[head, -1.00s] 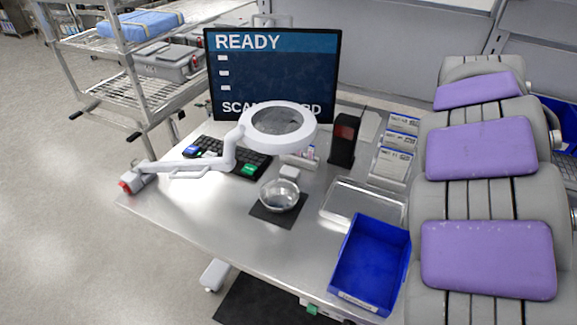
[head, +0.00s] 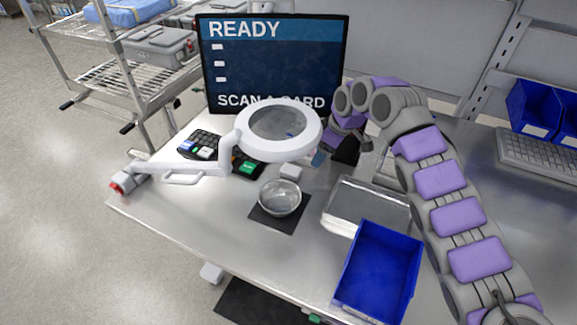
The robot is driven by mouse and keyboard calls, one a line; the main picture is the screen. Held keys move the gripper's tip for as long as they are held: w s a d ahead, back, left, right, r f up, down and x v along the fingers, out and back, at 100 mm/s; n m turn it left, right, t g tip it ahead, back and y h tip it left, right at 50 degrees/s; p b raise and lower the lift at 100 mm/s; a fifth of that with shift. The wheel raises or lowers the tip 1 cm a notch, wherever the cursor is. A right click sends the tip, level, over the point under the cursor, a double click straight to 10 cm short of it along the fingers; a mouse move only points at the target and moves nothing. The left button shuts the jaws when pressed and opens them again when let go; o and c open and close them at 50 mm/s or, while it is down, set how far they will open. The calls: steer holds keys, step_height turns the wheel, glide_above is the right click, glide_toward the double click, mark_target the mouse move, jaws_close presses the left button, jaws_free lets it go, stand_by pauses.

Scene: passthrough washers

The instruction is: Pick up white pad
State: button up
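A small white block (head: 291,171), which looks like the white pad, lies on the steel table just behind a metal bowl (head: 280,197). My gripper (head: 350,142) hangs at the end of my grey and purple arm, above the back of the table, to the right of the magnifier lamp and up and right of the white block. It is apart from the block. The fingers are small and dark against the black device behind them, so I cannot tell whether they are open. I see nothing clearly held.
The white ring magnifier lamp (head: 278,130) reaches over the table close behind the block. A metal tray (head: 368,205) and a blue bin (head: 379,270) sit to the right. The front left of the table is clear.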

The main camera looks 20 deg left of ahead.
steer(key=a+r+n+y, duration=0.1)
steer(key=r, duration=0.1)
steer(key=b, duration=0.2)
glide_above(294, 170)
steer(key=d, duration=0.3)
steer(key=f, duration=0.6)
steer(key=shift+w+a+f, duration=0.15)
steer(key=shift+w+f, duration=0.05)
steer(key=shift+f, duration=0.65)
steer(key=a+f, duration=0.2)
steer(key=f, duration=0.1)
steer(key=shift+s+a+f+b, duration=0.1)
steer(key=shift+a+f+b, duration=0.2)
steer(key=shift+a, duration=0.2)
steer(key=shift+d+r, duration=0.1)
steer(key=shift+d, duration=0.35)
steer(key=c, duration=0.5)
steer(key=shift+a, duration=0.2)
steer(key=c, duration=0.6)
